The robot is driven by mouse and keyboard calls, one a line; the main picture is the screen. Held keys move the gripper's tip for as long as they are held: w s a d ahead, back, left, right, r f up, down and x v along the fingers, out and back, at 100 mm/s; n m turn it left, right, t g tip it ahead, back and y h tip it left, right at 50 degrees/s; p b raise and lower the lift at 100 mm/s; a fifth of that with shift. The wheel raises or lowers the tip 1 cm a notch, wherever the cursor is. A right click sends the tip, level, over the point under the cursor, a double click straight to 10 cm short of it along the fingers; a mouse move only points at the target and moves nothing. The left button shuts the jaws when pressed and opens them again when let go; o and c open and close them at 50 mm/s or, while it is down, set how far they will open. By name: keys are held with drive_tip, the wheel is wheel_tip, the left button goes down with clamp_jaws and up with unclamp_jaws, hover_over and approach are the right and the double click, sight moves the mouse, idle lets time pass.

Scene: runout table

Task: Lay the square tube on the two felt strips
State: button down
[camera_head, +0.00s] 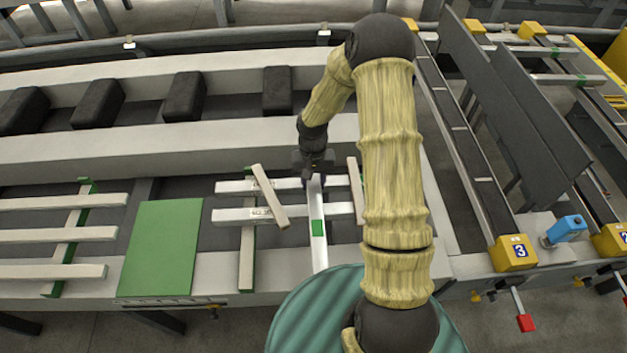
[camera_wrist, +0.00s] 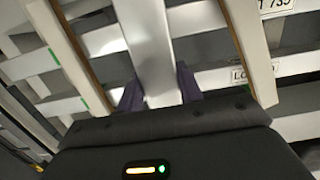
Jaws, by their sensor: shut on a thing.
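The square tube (camera_head: 319,250) is a long pale bar with a green patch on its top. My gripper (camera_head: 315,178) is shut on it near its far end, and the tube points toward my body. In the wrist view the tube (camera_wrist: 148,45) runs up from between the dark fingers (camera_wrist: 160,92). Two pale strips with brown edges, which look like the felt strips, lie on either side: the left one (camera_head: 270,197) slanted, the right one (camera_head: 356,185) partly behind my arm. They also show in the wrist view (camera_wrist: 68,45) (camera_wrist: 250,45). The tube's height above the bars cannot be told.
Two labelled pale bars (camera_head: 232,215) lie crosswise under the strips. A green plate (camera_head: 162,247) and more pale bars (camera_head: 60,236) are at left. Black blocks (camera_head: 184,97) line the back. A yellow block marked 3 (camera_head: 514,253) and a blue device (camera_head: 566,229) stand at right.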

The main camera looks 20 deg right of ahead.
drive_tip(key=shift+f+b, duration=0.7)
drive_tip(key=shift+f, duration=0.25)
idle(0.6)
drive_tip(key=c, duration=0.8)
unclamp_jaws()
drive_tip(key=shift+c, duration=0.2)
wheel_tip(320, 180, up, 17)
drive_tip(key=w+b, duration=0.2)
drive_tip(key=shift+d+r, duration=0.15)
drive_tip(key=shift+d, duration=0.05)
